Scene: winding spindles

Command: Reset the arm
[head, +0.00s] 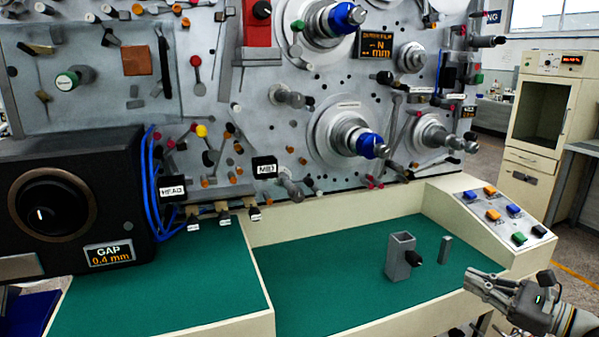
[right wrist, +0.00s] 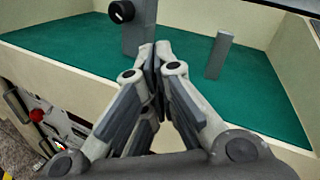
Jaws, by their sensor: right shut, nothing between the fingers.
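My right gripper (head: 474,284) is at the lower right of the head view, by the front right edge of the green-topped bench. In the right wrist view my right gripper (right wrist: 153,55) has its fingers together with nothing between them. A grey square holder with a black knob (head: 399,257) stands upright on the green surface, apart from the gripper. A small grey upright block (head: 445,249) stands to its right. In the right wrist view the holder (right wrist: 136,38) is partly hidden behind the fingertips, and the small block (right wrist: 219,55) stands to the right. My left gripper is not in view.
A machine panel with spindles (head: 345,135) rises behind the bench. A black box with a dial (head: 75,200) stands at the left. A sloped panel with coloured buttons (head: 505,212) is at the right. The green surface (head: 325,285) left of the holder is clear.

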